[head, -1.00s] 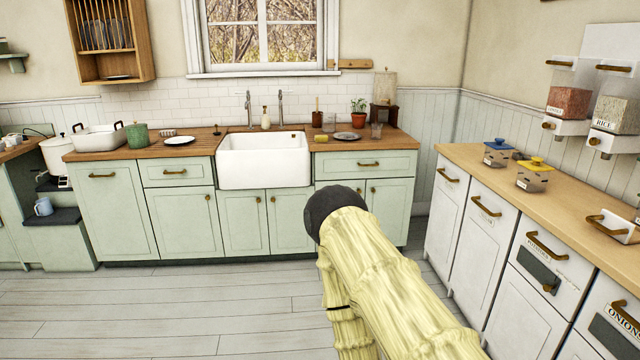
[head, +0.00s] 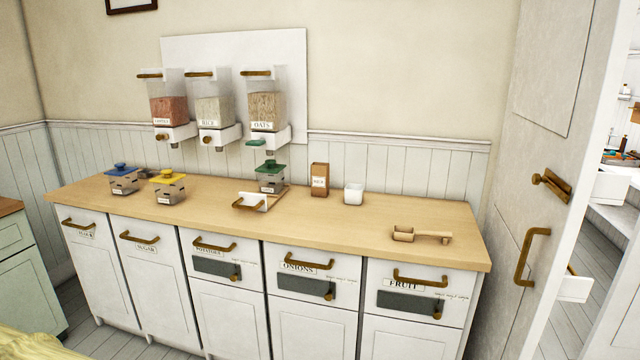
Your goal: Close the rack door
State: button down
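I cannot pick out a rack door for certain in the head view. A tall pale door (head: 558,130) stands at the right, with a brass pull handle (head: 531,257) and a brass latch (head: 551,185). It looks open, with another room showing beyond its edge. Whether this is the rack door I cannot tell.
A wooden counter (head: 330,222) over white cabinets runs across the middle. Wall dispensers (head: 214,110), small lidded boxes, a white cup (head: 354,194) and a wooden scoop (head: 421,235) are there. A little grey floor shows beside the door.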

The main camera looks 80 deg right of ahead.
aim_at(570, 58)
jog(key=z, duration=3.75)
jog(key=i, duration=0.5)
jog(key=u, duration=0.05)
jog(key=k, duration=0.5)
jog(key=z, duration=0.65)
jog(key=i, duration=0.4)
jog(key=u, duration=1.6)
jog(key=i, duration=0.5)
jog(key=z, duration=0.05)
